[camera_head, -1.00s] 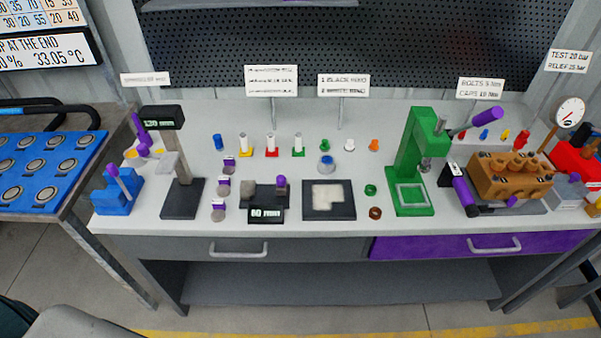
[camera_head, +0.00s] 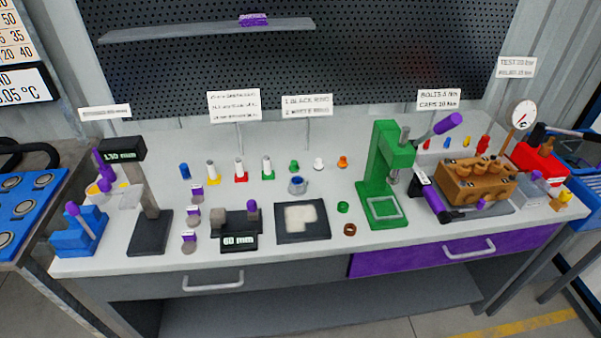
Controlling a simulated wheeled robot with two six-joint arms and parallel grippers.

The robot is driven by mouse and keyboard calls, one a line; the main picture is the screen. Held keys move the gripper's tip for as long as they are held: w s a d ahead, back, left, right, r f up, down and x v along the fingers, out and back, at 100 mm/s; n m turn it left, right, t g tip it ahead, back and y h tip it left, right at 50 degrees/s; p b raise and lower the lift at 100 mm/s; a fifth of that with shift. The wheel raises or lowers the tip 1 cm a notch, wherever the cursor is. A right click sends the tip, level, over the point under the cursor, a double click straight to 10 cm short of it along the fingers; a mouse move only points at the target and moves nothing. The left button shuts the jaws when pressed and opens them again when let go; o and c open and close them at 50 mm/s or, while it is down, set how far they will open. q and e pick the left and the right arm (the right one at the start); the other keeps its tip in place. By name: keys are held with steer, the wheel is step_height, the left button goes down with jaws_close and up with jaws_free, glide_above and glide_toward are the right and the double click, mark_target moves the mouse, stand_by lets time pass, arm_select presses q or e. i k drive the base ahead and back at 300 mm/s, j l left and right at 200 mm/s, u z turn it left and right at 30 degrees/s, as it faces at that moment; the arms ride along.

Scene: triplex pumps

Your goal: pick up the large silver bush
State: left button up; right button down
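Neither of my grippers is in view. I cannot tell for certain which thing is the large silver bush. Small grey round pieces with purple-and-white tags stand in a column on the bench: a back one (camera_head: 196,199), a middle one (camera_head: 193,216) and a front one (camera_head: 189,249). A grey round piece (camera_head: 218,214) also sits at the left of the dark gauge block marked 60 mm (camera_head: 238,242). White-grey cylinders on yellow (camera_head: 212,171), red (camera_head: 239,168) and green (camera_head: 266,166) bases stand in the back row.
The grey bench (camera_head: 320,255) has a display stand (camera_head: 150,225) at left, a dark tray (camera_head: 302,235) in the middle, a green press (camera_head: 383,175) and a brown pump block (camera_head: 475,182) at right. A blue-topped table (camera_head: 22,205) stands left.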

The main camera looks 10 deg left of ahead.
mark_target(295, 190)
steer(key=j+z, duration=0.15)
steer(key=j, duration=1.35)
